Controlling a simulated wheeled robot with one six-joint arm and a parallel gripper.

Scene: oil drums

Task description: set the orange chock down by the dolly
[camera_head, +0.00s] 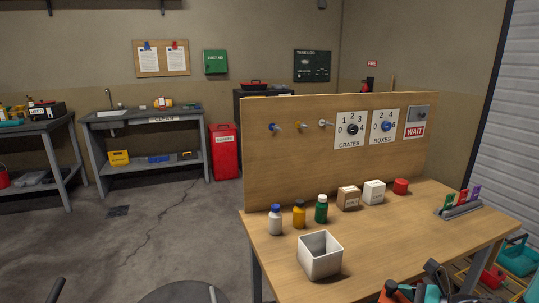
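I cannot make out an orange chock or a dolly in the head view. My gripper does not show clearly in it either. A dark rounded shape (185,293) and a thin dark curved piece (57,289) are cut off by the bottom edge, and I cannot tell what they are. A small orange-red piece (390,286) shows among teal and dark items at the bottom right, too cut off to identify.
A wooden table (375,270) with an upright board (300,170) fills the right. It bears a white open box (320,255), bottles and small boxes. A red bin (224,150) stands by a grey bench (150,118) at the back. The cracked floor at left is mostly clear.

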